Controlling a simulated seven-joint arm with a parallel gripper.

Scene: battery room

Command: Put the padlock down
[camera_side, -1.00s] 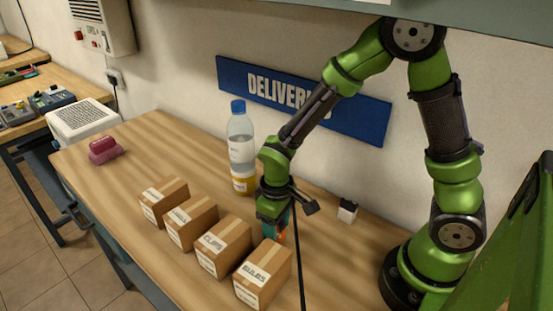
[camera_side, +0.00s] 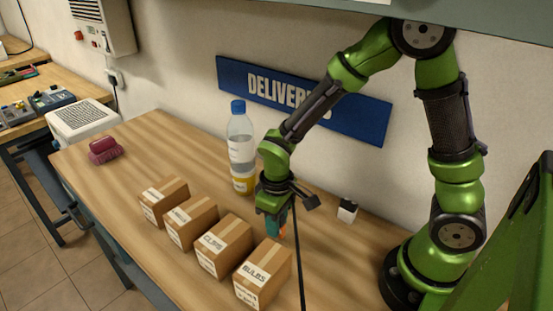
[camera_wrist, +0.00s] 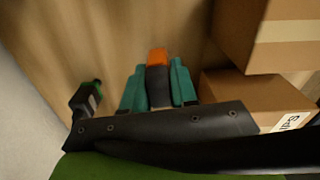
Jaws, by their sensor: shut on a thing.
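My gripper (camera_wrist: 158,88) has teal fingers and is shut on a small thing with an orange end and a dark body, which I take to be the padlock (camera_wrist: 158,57). Its shackle cannot be made out. In the side view my gripper (camera_side: 277,228) points down close over the wooden table (camera_side: 130,150), just behind the BULBS box (camera_side: 263,275). The fingers hide most of the held padlock there. I cannot tell whether it touches the table.
Several cardboard boxes stand in a row in front, including the CLIPS box (camera_side: 224,246). A water bottle (camera_side: 241,150) and a yellow container (camera_side: 243,183) stand behind. A small black-and-white block (camera_side: 347,211) is to the right. A maroon object (camera_side: 104,150) lies far left, with clear table around it.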

